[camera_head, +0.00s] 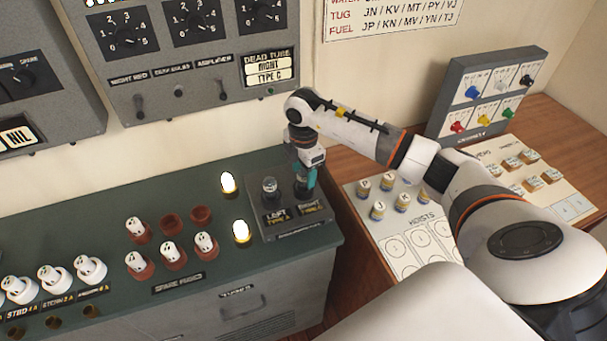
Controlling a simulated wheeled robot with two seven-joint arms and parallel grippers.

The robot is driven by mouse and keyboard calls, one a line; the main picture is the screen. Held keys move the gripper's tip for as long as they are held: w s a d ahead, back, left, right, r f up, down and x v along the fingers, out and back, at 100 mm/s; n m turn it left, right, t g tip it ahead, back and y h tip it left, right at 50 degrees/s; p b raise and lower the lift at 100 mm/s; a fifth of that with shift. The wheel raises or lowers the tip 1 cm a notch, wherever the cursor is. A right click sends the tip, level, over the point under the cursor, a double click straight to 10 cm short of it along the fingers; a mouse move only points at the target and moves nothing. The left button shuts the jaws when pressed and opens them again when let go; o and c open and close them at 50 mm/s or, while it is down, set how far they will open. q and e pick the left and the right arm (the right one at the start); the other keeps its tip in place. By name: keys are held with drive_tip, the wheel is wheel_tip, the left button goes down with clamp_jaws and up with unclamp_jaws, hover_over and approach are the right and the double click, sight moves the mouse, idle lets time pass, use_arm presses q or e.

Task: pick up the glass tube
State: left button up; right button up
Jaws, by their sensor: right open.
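A small grey box (290,232) with two sockets, labelled LEFT and RIGHT, stands at the right end of the green cabinet top. A small glass tube (269,187) stands upright in its LEFT socket. My right gripper (304,192) is open and points down at the RIGHT socket, apart from the tube on the left. The gripper covers most of the RIGHT socket, so I cannot tell whether a tube stands between its fingers. My left gripper is not in view.
Two glowing lamps (228,183) stand left of the box. Several white plugs (173,254) sit in red holders on the green cabinet top (120,225). A wall panel (190,60) reads DEAD TUBE RIGHT TYPE C. A wooden desk on the right holds small labelled pieces (377,210) and a switch box (485,97).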

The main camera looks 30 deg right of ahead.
drive_tip(key=shift+f, duration=0.55)
drive_tip(key=c, duration=1)
